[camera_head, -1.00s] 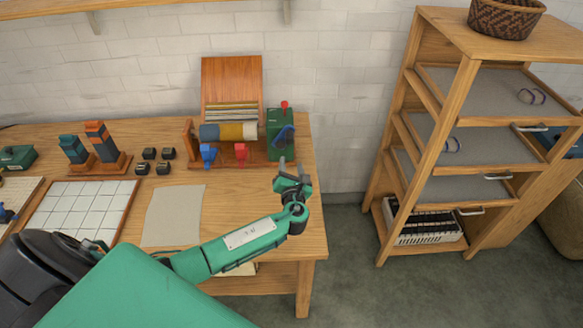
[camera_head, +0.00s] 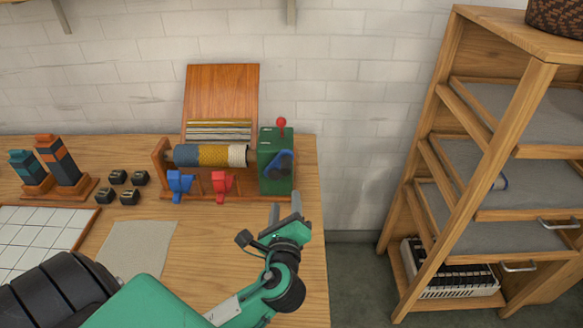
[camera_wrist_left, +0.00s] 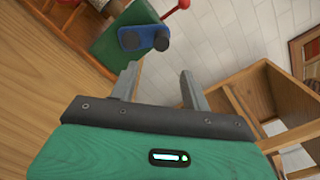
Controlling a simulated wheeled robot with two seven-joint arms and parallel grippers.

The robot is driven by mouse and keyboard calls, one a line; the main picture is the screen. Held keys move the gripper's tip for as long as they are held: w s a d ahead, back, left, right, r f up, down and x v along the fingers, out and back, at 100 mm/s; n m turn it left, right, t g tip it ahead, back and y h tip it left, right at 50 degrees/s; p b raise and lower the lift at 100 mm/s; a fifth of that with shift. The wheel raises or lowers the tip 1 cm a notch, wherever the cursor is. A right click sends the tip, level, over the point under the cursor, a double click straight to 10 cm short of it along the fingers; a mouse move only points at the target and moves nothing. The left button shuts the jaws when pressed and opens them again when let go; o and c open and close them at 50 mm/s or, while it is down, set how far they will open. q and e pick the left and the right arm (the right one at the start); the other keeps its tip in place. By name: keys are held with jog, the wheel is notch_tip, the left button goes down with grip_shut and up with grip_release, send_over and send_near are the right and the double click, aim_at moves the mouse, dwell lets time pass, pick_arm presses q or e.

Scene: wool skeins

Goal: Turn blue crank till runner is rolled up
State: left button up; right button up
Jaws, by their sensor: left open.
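The blue crank (camera_head: 278,164) sits on the front of a green box (camera_head: 270,185) with a red-knobbed lever (camera_head: 281,123) on top. Left of the box, a roller carries a wound runner (camera_head: 208,155) with blue, mustard and cream bands. My left gripper (camera_head: 284,214) is open and empty, in front of and below the crank, apart from it. In the left wrist view the crank (camera_wrist_left: 145,38) shows beyond the two fingers (camera_wrist_left: 160,80), with clear space between. My right gripper is not in view.
Blue (camera_head: 179,184) and red (camera_head: 222,184) clamp-like pieces stand before the roller. A grey sheet (camera_head: 140,250), white tile board (camera_head: 35,238) and several small black blocks lie to the left. A wooden shelf rack (camera_head: 440,150) stands right, past the table edge.

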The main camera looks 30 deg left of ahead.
aim_at(286, 173)
pick_arm(q)
jog(key=p+x, duration=0.2)
jog(key=x, duration=1.1)
jog(key=shift+w+a+r+p, duration=0.1)
jog(key=shift+a+r+p, duration=0.05)
jog(key=shift+a+p, duration=0.15)
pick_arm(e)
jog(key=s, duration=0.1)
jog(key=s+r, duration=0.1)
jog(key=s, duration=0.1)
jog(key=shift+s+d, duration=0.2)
pick_arm(q)
jog(key=shift+d, duration=0.1)
grip_shut()
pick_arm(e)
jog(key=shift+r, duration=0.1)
